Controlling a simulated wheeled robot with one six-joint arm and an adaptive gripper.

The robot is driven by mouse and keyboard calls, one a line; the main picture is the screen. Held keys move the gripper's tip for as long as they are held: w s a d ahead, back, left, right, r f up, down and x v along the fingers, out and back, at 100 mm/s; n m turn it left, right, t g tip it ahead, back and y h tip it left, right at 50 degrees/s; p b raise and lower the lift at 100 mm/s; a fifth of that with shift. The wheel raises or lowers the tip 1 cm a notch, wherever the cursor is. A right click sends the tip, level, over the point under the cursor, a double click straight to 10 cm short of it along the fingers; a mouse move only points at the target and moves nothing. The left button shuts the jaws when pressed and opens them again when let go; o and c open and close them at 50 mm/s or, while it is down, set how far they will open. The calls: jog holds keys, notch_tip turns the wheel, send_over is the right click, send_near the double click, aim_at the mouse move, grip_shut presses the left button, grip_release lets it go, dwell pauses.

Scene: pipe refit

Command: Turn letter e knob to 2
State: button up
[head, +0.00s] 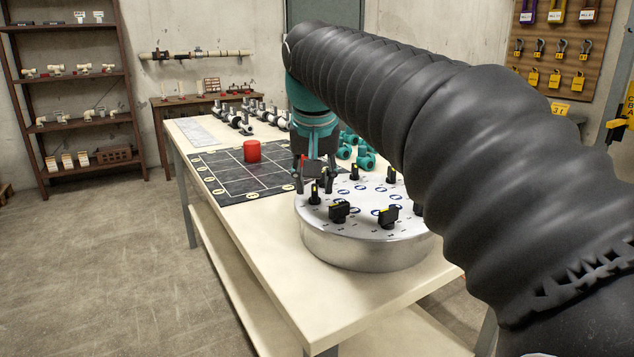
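A round silver drum (350,247) stands on the table, with a white top plate carrying several black knobs with yellow marks. Blue ring labels and small print lie around the knobs, too small to read, so I cannot tell which knob is letter e or where it points. Front knobs are at the middle (340,211), right (388,216) and left (314,194). My gripper (316,176) points down over the drum's back-left edge, close to the knobs there. Its fingertips are small and partly mixed with dark knobs, so contact and opening are unclear.
A red cylinder (252,151) stands on a dark gridded mat (228,178) left of the drum. Teal pipe fittings (364,158) lie behind the drum, and pale fittings (238,121) farther back. The table's front left (275,240) is bare. My black sleeved arm hides the right side.

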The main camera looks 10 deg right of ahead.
jog(key=d+v, duration=0.1)
jog(key=v, duration=1)
jog(key=shift+a, duration=0.5)
